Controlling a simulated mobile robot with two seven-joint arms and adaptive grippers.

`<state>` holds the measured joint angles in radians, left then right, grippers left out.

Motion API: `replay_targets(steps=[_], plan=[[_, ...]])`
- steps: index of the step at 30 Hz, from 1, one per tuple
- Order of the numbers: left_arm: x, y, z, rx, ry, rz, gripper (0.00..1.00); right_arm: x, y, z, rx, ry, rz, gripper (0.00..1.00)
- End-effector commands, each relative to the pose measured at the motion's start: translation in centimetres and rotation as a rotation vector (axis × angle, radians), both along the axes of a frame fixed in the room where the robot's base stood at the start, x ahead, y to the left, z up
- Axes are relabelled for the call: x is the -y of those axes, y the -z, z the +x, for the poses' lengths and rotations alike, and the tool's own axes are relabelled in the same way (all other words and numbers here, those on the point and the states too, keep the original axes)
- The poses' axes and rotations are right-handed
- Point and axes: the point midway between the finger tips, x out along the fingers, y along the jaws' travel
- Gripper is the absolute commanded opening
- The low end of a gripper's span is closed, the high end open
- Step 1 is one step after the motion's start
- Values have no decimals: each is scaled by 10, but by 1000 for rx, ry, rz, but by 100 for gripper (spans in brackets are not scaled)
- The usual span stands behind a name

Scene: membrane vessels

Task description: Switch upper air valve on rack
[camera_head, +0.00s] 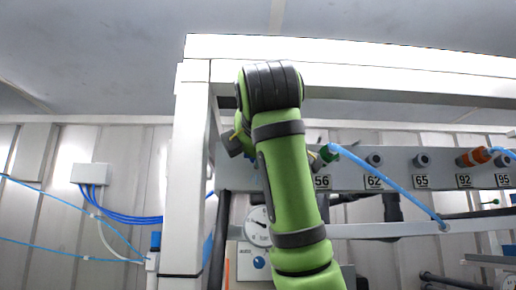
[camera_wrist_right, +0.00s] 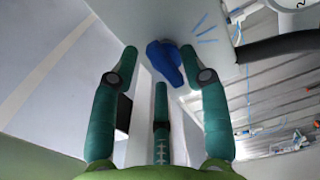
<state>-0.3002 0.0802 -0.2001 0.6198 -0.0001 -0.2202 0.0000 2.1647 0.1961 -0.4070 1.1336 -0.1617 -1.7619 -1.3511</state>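In the right wrist view a blue valve handle (camera_wrist_right: 165,62) sits on a pale rack surface, ahead of my right gripper (camera_wrist_right: 158,66). The gripper's green fingers are spread apart, with the handle between and just beyond the tips. No finger clearly touches it; a third finger points at it from below. In the head view my green arm rises in front of the white rack (camera_head: 185,180), its wrist by the top left corner. The arm hides the right gripper's fingers and the handle there. My left gripper is in neither view.
A grey panel (camera_head: 340,176) with numbered ports spans the rack right of my arm. A blue hose (camera_head: 385,180) hangs in front of it. A pressure gauge (camera_head: 258,226) is partly behind my arm. A white wall box (camera_head: 90,173) with blue cables is at left.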

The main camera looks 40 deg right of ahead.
Motion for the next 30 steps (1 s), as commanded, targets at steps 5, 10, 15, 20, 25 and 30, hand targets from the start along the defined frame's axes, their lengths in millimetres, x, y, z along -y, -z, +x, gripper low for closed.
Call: replay_targets(steps=[5, 10, 15, 20, 25, 30], plan=[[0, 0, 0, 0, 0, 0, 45, 0, 2, 1, -5, 0, 0, 45], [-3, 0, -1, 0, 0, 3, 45, -3, 1, -3, -3, -1, -2, 45], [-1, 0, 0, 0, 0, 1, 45, -18, 0, -27, 1, -3, -3, 45], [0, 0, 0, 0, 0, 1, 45, -38, 0, -60, 2, -3, -4, 45], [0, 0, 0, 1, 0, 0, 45, -50, -2, -73, 10, -12, -6, 45], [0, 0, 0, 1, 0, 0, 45, -53, 1, -81, -2, -7, 0, 45]])
